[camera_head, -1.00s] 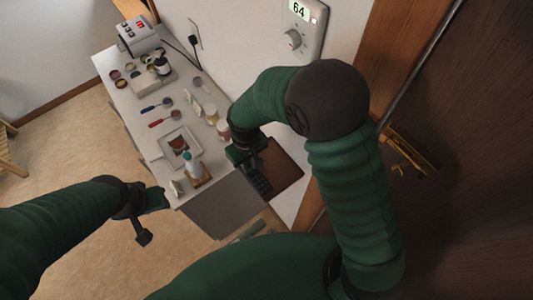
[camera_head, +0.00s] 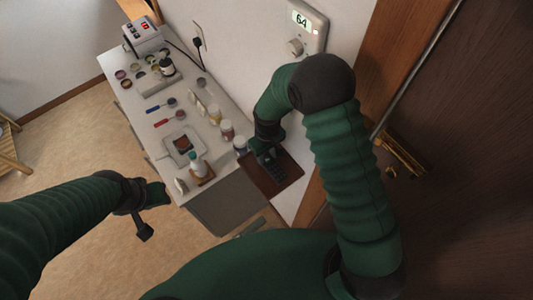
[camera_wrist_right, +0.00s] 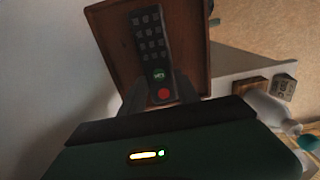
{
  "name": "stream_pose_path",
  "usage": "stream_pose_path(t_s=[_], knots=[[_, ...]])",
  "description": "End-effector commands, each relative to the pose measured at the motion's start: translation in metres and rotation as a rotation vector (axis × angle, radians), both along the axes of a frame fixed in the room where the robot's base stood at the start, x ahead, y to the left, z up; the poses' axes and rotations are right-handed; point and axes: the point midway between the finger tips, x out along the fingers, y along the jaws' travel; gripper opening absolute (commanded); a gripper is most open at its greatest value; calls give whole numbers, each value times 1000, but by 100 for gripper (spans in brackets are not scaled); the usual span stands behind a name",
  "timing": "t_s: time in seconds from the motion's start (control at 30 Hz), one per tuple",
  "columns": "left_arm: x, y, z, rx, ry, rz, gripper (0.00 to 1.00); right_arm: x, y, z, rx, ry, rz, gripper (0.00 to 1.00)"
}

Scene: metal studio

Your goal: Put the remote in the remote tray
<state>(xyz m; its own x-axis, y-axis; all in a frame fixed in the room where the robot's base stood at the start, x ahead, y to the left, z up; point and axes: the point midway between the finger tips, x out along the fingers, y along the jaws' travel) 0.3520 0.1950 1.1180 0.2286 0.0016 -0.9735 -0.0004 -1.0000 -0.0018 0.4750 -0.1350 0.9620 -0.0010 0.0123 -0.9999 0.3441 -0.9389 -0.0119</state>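The remote (camera_wrist_right: 152,42) is dark with several grey buttons, a green button and a red one. In the right wrist view it lies between the two fingers of my right gripper (camera_wrist_right: 160,82), which appear to press on its sides near the red end. The remote tray (camera_wrist_right: 196,50) is a shallow brown tray with a raised rim, behind the remote. In the head view, the remote (camera_head: 274,168) is over the tray (camera_head: 290,181), and my right gripper (camera_head: 265,155) is above it. Whether the remote touches the tray floor is unclear. My left gripper (camera_head: 150,212) hangs over the floor, its fingers unclear.
A wall with a thermostat (camera_head: 300,25) and a brown door (camera_head: 450,130) bound the right side.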

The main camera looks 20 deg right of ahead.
Motion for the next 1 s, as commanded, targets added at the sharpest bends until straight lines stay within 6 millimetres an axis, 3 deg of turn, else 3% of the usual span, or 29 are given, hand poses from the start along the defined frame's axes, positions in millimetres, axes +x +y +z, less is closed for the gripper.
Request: stream_pose_path(t_s=[0.27,0.37,0.7,0.83,1.0], knots=[[0,0,-2,0,0,0,36,1,0,5,1,-2,0,38],[0,0,-7,0,0,0,36,2,0,20,1,-6,0,38],[0,0,-23,0,0,0,36,1,-1,103,1,-5,0,38],[0,0,-24,0,0,0,36,1,-1,117,0,-1,0,38],[0,0,-24,0,0,0,36,0,-1,120,1,1,0,38]])
